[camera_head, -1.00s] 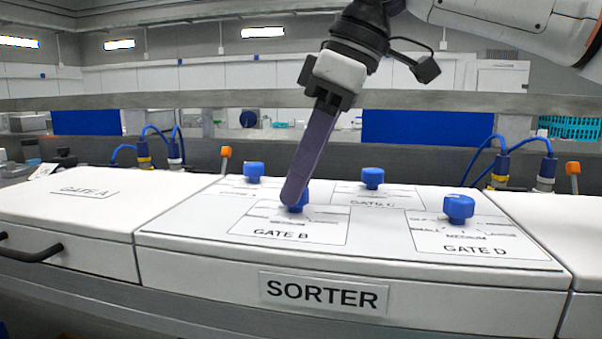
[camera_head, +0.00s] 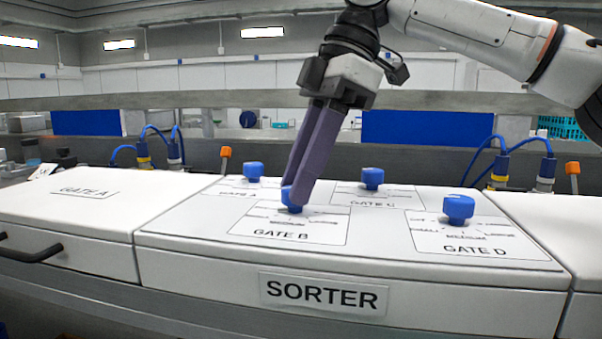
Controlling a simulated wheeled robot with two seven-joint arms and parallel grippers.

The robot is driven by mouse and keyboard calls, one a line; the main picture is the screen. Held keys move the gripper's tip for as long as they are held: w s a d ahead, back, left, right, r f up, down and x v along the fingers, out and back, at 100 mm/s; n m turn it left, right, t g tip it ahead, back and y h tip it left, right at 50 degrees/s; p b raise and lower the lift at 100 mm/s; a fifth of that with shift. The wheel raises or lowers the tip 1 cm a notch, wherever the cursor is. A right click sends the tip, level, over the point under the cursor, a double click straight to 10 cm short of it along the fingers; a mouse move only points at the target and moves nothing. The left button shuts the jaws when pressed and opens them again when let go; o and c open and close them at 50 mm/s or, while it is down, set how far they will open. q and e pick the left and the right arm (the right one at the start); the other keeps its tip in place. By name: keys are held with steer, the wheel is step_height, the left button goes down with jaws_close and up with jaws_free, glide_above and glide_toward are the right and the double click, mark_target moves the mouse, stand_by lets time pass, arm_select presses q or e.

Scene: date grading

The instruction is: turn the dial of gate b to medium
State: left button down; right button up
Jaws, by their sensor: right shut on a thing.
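The blue dial of gate B (camera_head: 287,196) stands on its white label plate (camera_head: 290,233) on top of the sorter (camera_head: 180,236). My right gripper (camera_head: 296,194) reaches down from above, and its two long purple fingers are shut on this dial, one on each side. The fingers hide much of the dial, so its pointer cannot be seen. The word at the middle of the gate B scale shows just in front of the dial, too small to read surely. My left gripper is not in view.
Other blue dials stand close by: gate A (camera_head: 253,171) behind left, gate C (camera_head: 372,178) behind right, and gate D (camera_head: 458,208) at right. A white lid with a dark handle (camera_head: 30,250) lies left. A grey rail (camera_head: 200,101) runs behind.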

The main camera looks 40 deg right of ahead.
steer(key=n, duration=0.2)
steer(key=n+g, duration=0.2)
steer(key=n, duration=0.1)
steer(key=shift+w+n, duration=0.25)
steer(key=shift+n, duration=0.05)
steer(key=n+g, duration=0.1)
steer(key=n, duration=0.3)
steer(key=shift+w+n+g, duration=0.1)
steer(key=shift+n+g, duration=0.3)
steer(key=shift+h, duration=0.3)
steer(key=o, duration=1.1)
steer(key=shift+c, duration=0.2)
